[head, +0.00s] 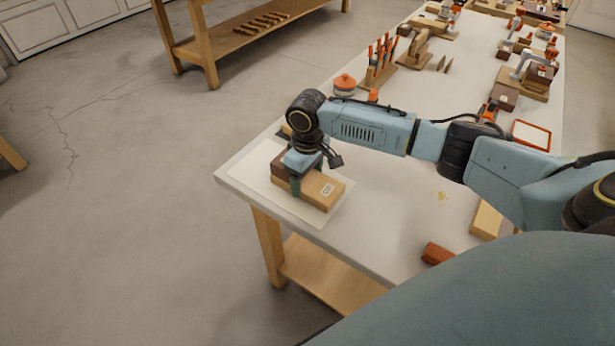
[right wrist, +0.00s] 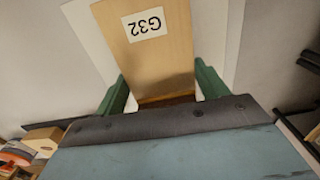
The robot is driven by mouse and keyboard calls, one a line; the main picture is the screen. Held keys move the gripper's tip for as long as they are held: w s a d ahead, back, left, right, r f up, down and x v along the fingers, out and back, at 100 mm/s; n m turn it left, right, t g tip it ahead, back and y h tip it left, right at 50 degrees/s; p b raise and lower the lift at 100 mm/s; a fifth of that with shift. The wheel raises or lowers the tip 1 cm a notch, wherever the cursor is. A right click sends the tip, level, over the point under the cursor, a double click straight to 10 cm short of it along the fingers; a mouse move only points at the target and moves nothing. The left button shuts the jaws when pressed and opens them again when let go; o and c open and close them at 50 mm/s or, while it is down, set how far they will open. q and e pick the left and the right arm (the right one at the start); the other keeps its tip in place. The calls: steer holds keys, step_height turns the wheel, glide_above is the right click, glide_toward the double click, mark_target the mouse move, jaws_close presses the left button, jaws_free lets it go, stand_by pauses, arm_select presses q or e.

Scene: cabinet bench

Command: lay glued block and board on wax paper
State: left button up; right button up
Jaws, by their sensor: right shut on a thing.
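The white wax paper (head: 252,158) lies flat at the near left corner of the bench. The pale wooden board (head: 322,186), with a white label, is over the paper, and a dark brown block (head: 279,160) shows at its left end. My right gripper (head: 295,186) points down and is shut on the glued block and board. In the right wrist view the green fingers (right wrist: 163,98) are on both sides of the board (right wrist: 158,62), labelled G32. I cannot tell whether the piece touches the paper. My left gripper is not in view.
An orange-lidded pot (head: 344,84) and a rack of orange-handled tools (head: 379,62) stand behind my right arm. A reddish-brown cylinder (head: 437,254) and a light wooden block (head: 486,221) lie nearer me. The bench's left edge is close to the paper.

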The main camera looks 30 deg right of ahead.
mark_target(308, 179)
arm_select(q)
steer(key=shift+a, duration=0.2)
arm_select(e)
steer(key=o, duration=0.8)
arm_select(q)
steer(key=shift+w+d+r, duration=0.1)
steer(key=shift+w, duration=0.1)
arm_select(e)
steer(key=o, duration=0.3)
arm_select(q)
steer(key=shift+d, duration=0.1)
arm_select(e)
steer(key=shift+r, duration=0.4)
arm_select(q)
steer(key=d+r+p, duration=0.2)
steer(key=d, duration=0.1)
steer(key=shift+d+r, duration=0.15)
arm_select(e)
step_height(308, 179, up, 11)
steer(key=shift+r, duration=0.2)
